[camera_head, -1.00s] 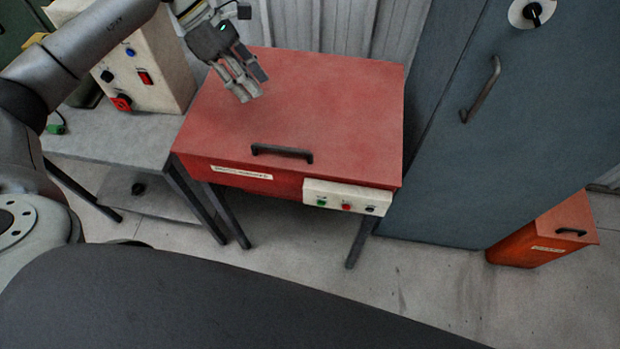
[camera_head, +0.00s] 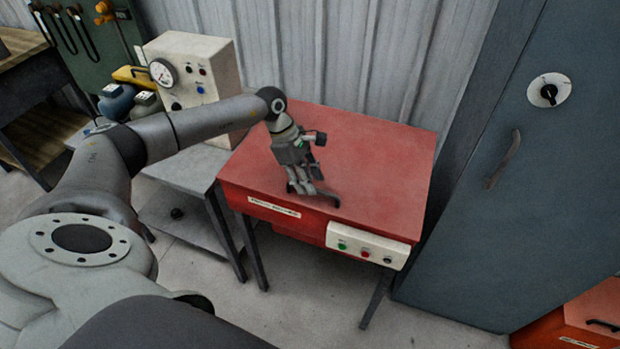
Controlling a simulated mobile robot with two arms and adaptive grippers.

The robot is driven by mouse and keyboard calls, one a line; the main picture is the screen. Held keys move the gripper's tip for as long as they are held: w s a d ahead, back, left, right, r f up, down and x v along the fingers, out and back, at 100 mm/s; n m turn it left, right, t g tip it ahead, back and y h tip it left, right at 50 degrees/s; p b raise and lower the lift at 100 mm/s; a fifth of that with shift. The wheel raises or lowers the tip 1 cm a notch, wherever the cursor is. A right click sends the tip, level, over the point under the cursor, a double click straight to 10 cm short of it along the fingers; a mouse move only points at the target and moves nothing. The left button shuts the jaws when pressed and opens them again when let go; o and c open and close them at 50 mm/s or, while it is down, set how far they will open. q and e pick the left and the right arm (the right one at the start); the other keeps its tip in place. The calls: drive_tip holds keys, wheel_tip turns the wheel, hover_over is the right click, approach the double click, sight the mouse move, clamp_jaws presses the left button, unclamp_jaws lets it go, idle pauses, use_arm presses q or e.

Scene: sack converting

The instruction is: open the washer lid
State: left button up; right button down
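The washer is a red box on dark legs, and its flat red lid (camera_head: 375,155) lies down, closed. A black bar handle (camera_head: 329,198) sits near the lid's front edge. My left gripper (camera_head: 301,189) points down at the handle, with its fingers over the handle's left and middle part. The fingers hide much of the bar. I cannot tell whether they touch it or are closed around it. My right gripper is not in view.
A control panel (camera_head: 367,246) with buttons is on the washer's front. A grey cabinet (camera_head: 520,190) stands close at the right. A cream gauge box (camera_head: 205,75) stands on the grey table at the left. A red box (camera_head: 575,325) is at the lower right.

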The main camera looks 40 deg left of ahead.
use_arm(q)
drive_tip(key=shift+w+d+f, duration=0.1)
drive_tip(key=shift+d+f, duration=0.05)
drive_tip(key=shift+f, duration=0.6)
drive_tip(key=shift+c, duration=0.9)
drive_tip(key=c, duration=0.4)
clamp_jaws()
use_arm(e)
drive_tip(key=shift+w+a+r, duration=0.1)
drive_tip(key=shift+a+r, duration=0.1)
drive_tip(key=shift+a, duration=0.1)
